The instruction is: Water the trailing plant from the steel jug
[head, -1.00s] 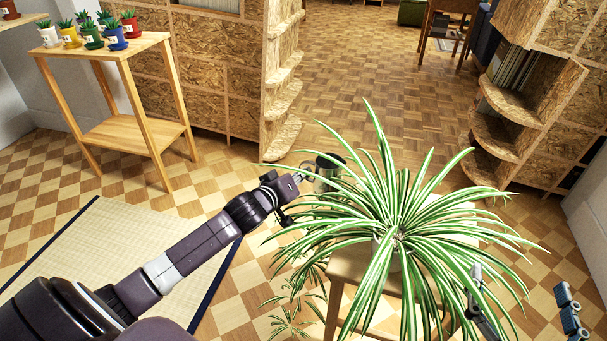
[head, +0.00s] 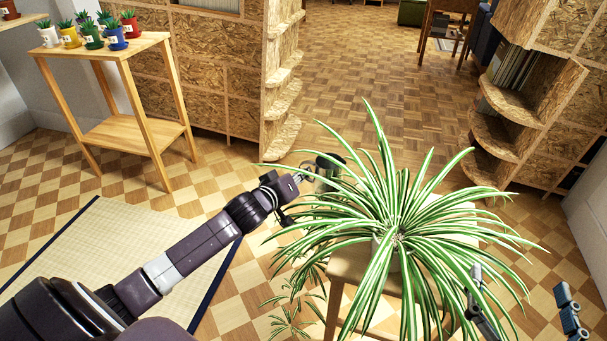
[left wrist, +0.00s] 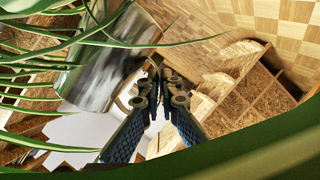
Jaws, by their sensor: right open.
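The trailing plant (head: 395,225), with long green and white striped leaves, fills the middle right of the head view. Its leaves mostly hide its pot. The steel jug (head: 328,166) is behind the plant's left leaves, tilted, partly covered by them. In the left wrist view the jug's shiny wall (left wrist: 98,78) is at upper left, with leaves across it. My left gripper (head: 298,179) is at the jug's left, its fingers (left wrist: 158,88) close together on the jug's handle. My right gripper (head: 519,282) is open and empty at lower right, one finger among the leaves.
The plant stands on a wooden stool (head: 346,264). A wooden stand (head: 125,133) with several small potted plants is at left, a straw mat (head: 85,245) below it. Chipboard shelves (head: 215,75) stand behind and at right (head: 545,120). The parquet floor between them is clear.

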